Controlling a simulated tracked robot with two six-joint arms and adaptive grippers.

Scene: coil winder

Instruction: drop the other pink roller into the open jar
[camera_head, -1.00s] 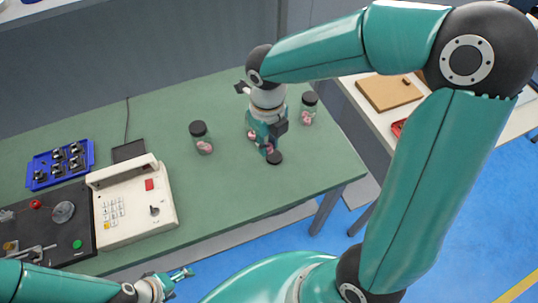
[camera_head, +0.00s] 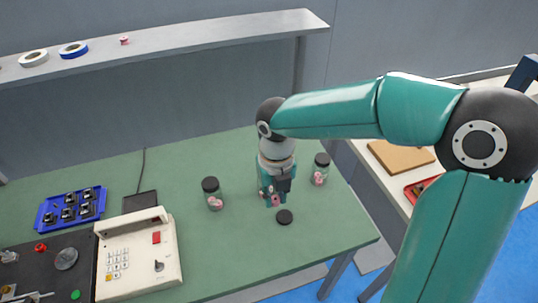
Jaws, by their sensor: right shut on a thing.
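My right gripper (camera_head: 270,196) points down over the green table, between two lidded jars, and is shut on a small pink roller (camera_head: 276,201). A loose black lid (camera_head: 284,217) lies flat on the table just in front of it. I cannot make out the open jar clearly; my right gripper and wrist cover the spot behind the lid. Another small pink roller-like piece (camera_head: 124,40) stands on the grey shelf at the upper left. My left gripper is out of view.
Closed jars with black lids and pink contents stand left (camera_head: 213,194) and right (camera_head: 320,170) of my right gripper. A cream keypad controller (camera_head: 138,255), a blue tray of dark parts (camera_head: 71,207) and tape rolls (camera_head: 73,49) are on the left. The table's front right is clear.

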